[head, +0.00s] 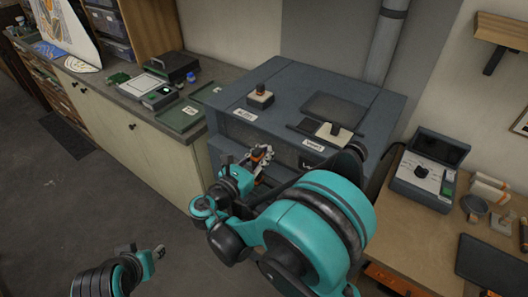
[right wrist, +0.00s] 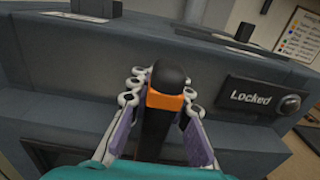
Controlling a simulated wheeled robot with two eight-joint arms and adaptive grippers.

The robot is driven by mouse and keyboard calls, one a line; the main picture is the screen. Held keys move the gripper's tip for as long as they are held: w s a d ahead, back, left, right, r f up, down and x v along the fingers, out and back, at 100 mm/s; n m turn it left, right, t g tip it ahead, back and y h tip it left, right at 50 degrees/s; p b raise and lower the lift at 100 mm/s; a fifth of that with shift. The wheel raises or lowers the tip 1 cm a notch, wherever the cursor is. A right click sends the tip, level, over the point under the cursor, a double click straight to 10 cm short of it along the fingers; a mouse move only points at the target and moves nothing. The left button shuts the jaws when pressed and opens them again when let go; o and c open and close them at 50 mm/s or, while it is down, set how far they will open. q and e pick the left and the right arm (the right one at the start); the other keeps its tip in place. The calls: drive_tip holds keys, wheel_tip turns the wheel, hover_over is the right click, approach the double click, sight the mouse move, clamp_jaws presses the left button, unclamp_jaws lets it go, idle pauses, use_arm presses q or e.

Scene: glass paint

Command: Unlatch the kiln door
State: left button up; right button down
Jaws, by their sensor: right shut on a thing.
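The kiln (head: 262,115) is a large grey box at the back centre of the head view. On its front, a black latch handle with an orange band (right wrist: 165,100) stands upright in the right wrist view. My right gripper (head: 262,158) is at the kiln's front, its fingers closed on both sides of the latch handle; the right wrist view shows the fingers (right wrist: 164,95) around it. A dark plate reading "Locked" (right wrist: 250,99) with a round knob is right of the handle. My left gripper (head: 158,252) is low in the head view, away from the kiln; its jaw state is unclear.
A counter with a green tray (head: 182,118) is to the left. A wooden table with a grey control box (head: 425,172) is to the right. The floor (head: 60,200) at left is clear.

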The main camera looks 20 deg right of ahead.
drive_tip(key=m, duration=0.1)
drive_tip(key=m+b, duration=0.1)
drive_tip(key=m, duration=0.1)
drive_tip(key=s+d+m, duration=0.1)
drive_tip(key=shift+s+f+m+b, duration=0.1)
drive_tip(key=shift+f+m+b, duration=0.2)
drive_tip(key=shift+m, duration=0.1)
drive_tip(key=m, duration=0.1)
drive_tip(key=m+b, duration=0.1)
drive_tip(key=m, duration=0.1)
drive_tip(key=s+m, duration=0.1)
drive_tip(key=shift+d+f+m+b, duration=0.3)
drive_tip(key=shift+d+f, duration=0.05)
drive_tip(key=shift+f, duration=0.05)
drive_tip(key=m, duration=0.1)
drive_tip(key=f+m+b, duration=0.1)
drive_tip(key=m, duration=0.2)
drive_tip(key=shift+s+d+f+b, duration=0.15)
drive_tip(key=shift+s+d+b, duration=0.05)
drive_tip(key=shift+s+b, duration=0.1)
drive_tip(key=shift+f+m+b, duration=0.3)
drive_tip(key=shift+m+b, duration=0.05)
drive_tip(key=shift+m, duration=0.7)
drive_tip(key=shift+f+m+b, duration=0.25)
drive_tip(key=shift+m+b, duration=0.05)
drive_tip(key=shift+m, duration=0.75)
drive_tip(key=c, duration=1.4)
unclamp_jaws()
drive_tip(key=shift+o, duration=0.2)
